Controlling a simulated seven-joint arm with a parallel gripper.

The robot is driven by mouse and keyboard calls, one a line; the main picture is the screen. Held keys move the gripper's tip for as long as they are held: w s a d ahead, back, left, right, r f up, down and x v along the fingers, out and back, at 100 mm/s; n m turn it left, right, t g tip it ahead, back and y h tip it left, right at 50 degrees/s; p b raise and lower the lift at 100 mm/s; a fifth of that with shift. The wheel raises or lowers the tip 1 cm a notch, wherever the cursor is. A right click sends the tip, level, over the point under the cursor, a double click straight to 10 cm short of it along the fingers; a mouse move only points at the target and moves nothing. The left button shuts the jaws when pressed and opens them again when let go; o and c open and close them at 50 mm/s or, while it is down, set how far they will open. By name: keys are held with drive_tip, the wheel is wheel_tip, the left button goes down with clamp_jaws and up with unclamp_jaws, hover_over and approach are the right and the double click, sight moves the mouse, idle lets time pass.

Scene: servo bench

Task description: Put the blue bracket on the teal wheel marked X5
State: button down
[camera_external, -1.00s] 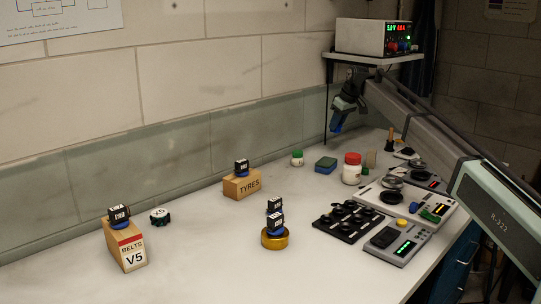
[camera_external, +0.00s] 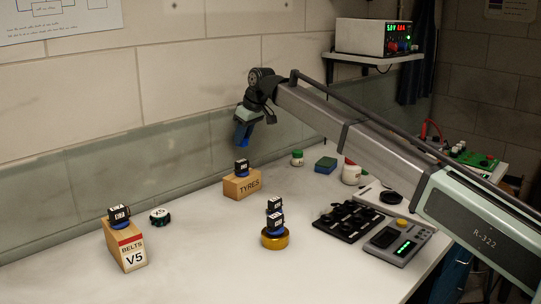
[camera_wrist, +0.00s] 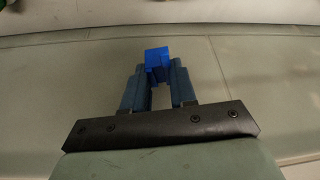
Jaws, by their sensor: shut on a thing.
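The blue bracket (camera_wrist: 157,58) is held between my gripper's fingertips (camera_wrist: 157,80) in the wrist view. In the external view my gripper (camera_external: 243,135) hangs in the air near the back wall, above and behind the TYRES box. A small wheel (camera_external: 160,216) with a white face and dark teal rim lies flat on the bench at the left, behind the BELTS V5 box. Its marking is too small to read surely. My gripper is well up and to the right of it, and nothing sits on it.
The wooden BELTS V5 box (camera_external: 133,257) and TYRES box (camera_external: 233,190) each carry a black servo. A yellow wheel (camera_external: 275,243) carries stacked black and blue parts. A black tray (camera_external: 349,222) and a grey meter (camera_external: 396,243) stand right. The front left bench is clear.

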drive_tip(key=s+a+n, duration=0.1)
drive_tip(key=s+a, duration=1.1)
drive_tip(key=s, duration=0.1)
drive_tip(key=n, duration=0.1)
hover_over(153, 211)
drive_tip(key=d, duration=0.2)
drive_tip(key=shift+g+y, duration=0.3)
drive_tip(key=shift+g, duration=0.1)
drive_tip(key=f, duration=0.8)
drive_tip(key=shift+s+a+f, duration=0.15)
drive_tip(key=shift+s+a, duration=0.05)
drive_tip(key=shift+s, duration=0.15)
drive_tip(key=shift+f, duration=0.15)
drive_tip(key=c, duration=0.9)
unclamp_jaws()
drive_tip(key=v, duration=1.2)
